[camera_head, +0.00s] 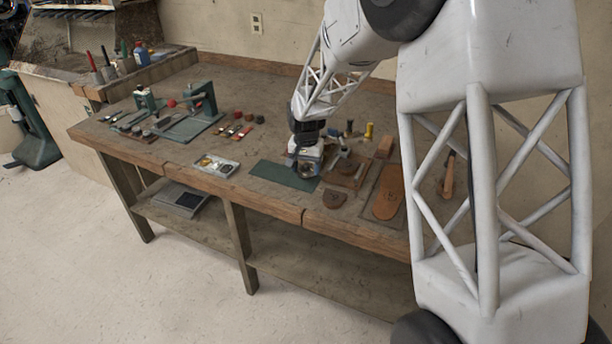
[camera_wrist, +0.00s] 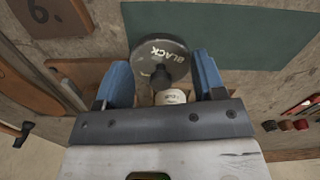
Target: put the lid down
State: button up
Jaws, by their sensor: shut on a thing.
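A dark round lid (camera_wrist: 172,66) marked "BLACK" sits between the blue fingers of my gripper (camera_wrist: 160,68) in the wrist view. A dark knob (camera_wrist: 160,77) stands out from its face. My gripper is shut on the lid. In the head view my gripper (camera_head: 305,164) is low over the bench, at the right end of the green mat (camera_head: 280,176). The lid is mostly hidden there by the gripper. I cannot tell whether the lid touches anything below it.
A small white lettered thing (camera_wrist: 170,97) shows near the lid. A tray of small parts (camera_head: 216,166) and green presses (camera_head: 202,100) stand left. The mat's left part is clear.

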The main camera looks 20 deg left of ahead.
aim_at(306, 169)
jog(key=shift+f, duration=0.1)
jog(key=shift+f, duration=1.65)
jog(key=shift+f, duration=0.15)
jog(key=o, duration=0.9)
jog(key=shift+r, duration=6.15)
